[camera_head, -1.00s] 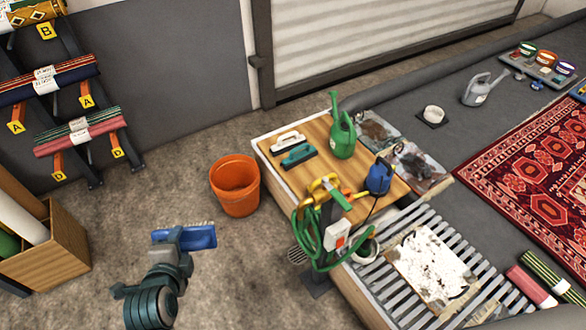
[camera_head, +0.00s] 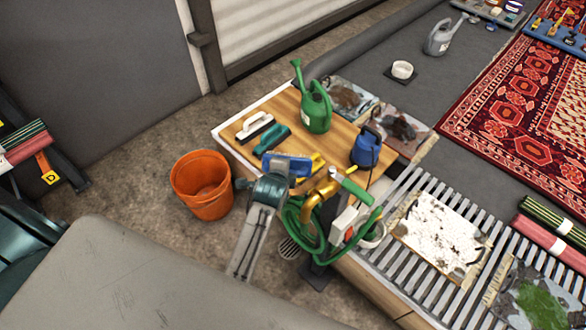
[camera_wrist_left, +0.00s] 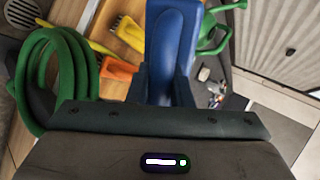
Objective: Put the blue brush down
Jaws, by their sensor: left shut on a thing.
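The blue brush (camera_head: 290,163) is held in my left gripper (camera_head: 274,175) in the head view, over the near left part of the wooden tabletop (camera_head: 335,150). In the left wrist view the blue brush (camera_wrist_left: 165,45) stretches away from my left gripper (camera_wrist_left: 170,95), which is shut on it. Whether the brush touches the top cannot be told. A yellow brush (camera_head: 312,165) lies just beyond it, partly hidden; the wrist view shows orange and yellow handles beside it. My right gripper is not in view.
A teal brush (camera_head: 272,138), a white-handled brush (camera_head: 254,126), a green watering can (camera_head: 316,110) and a blue pump (camera_head: 366,148) stand on the top. A brass tap (camera_head: 320,192) with green hose (camera_head: 300,225) is close right. An orange bucket (camera_head: 203,185) stands left.

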